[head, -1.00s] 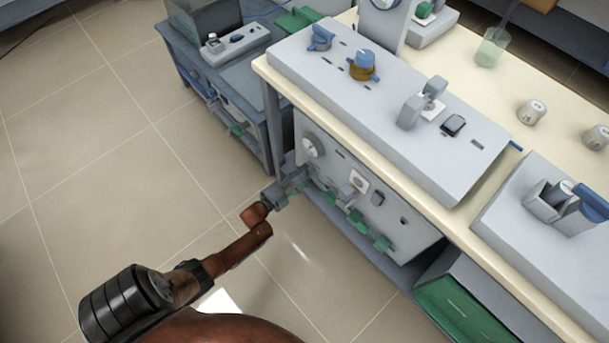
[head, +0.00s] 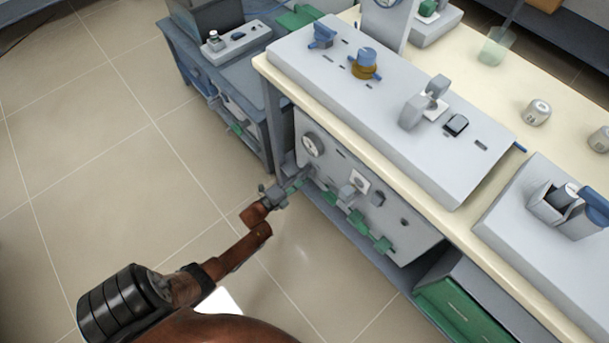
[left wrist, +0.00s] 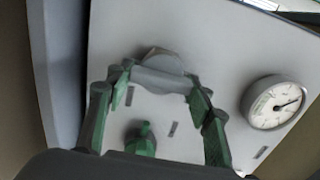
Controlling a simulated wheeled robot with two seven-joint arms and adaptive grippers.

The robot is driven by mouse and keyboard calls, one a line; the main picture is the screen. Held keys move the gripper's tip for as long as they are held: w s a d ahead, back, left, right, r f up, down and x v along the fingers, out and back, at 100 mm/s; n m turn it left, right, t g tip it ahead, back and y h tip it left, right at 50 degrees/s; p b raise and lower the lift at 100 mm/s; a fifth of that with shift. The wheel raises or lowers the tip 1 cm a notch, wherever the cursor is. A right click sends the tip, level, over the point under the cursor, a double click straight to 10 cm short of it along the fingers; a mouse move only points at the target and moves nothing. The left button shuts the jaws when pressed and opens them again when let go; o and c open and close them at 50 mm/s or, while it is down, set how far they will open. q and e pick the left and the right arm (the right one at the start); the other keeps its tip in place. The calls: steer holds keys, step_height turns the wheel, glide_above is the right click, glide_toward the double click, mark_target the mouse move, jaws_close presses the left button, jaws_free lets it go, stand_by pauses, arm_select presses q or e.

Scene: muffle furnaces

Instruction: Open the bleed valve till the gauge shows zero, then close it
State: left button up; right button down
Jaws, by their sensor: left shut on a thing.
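My left gripper (head: 300,180) reaches the front of the grey panel (head: 365,195) under the bench top. In the left wrist view, its two green-padded fingers (left wrist: 159,80) are shut on the ends of a grey valve handle (left wrist: 160,66), which stands out from the panel. In the head view my gripper mostly hides that handle. The round white pressure gauge (head: 312,144) is just above my gripper on the panel. It also shows at the right of the left wrist view (left wrist: 275,102), with a dark needle off to one side; its numbers are too small to read. My right gripper is out of view.
Green knobs (head: 358,220) and a grey lever (head: 347,192) sit close by on the same panel. A green knob (left wrist: 140,140) lies just below the handle in the left wrist view. The bench top (head: 485,55) overhangs the panel. The floor (head: 130,160) is clear.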

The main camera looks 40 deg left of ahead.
arm_select(q)
steer(key=shift+f, duration=0.1)
steer(key=o, duration=1.2)
steer(key=shift+s, duration=0.1)
steer(key=s, duration=0.8)
steer(key=s+a, duration=0.1)
steer(key=s, duration=0.2)
steer(key=shift+s, duration=0.4)
